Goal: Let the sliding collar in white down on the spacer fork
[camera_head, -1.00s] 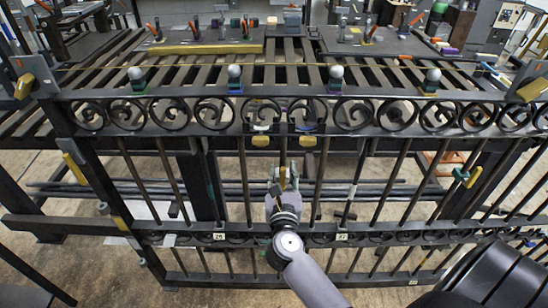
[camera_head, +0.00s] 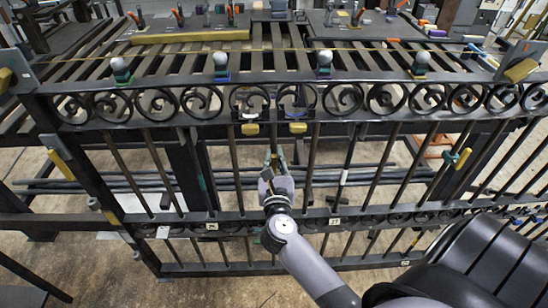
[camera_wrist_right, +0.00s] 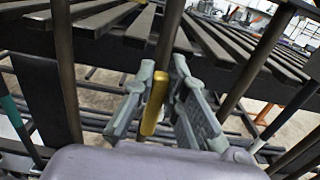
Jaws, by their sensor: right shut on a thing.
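My right gripper (camera_head: 275,163) is shut on a narrow yellow piece (camera_wrist_right: 154,103), in front of a dark upright bar (camera_wrist_right: 168,40) of the gate. The gripper is between the upper scroll band and the lower rail. A white band (camera_head: 344,177) shows on a bar to its right. A white strip (camera_head: 249,116) also shows above a yellow block (camera_head: 250,129) under the scrolls. I cannot tell which white part is the sliding collar, or which part is the spacer fork. My left gripper is not in view.
The gate's upper rail (camera_head: 390,79) carries several round-topped knobs. Upright bars stand close on both sides of my right gripper. The lower rail (camera_head: 180,226) has small number tags. A slatted bench (camera_head: 275,62) with tools lies behind.

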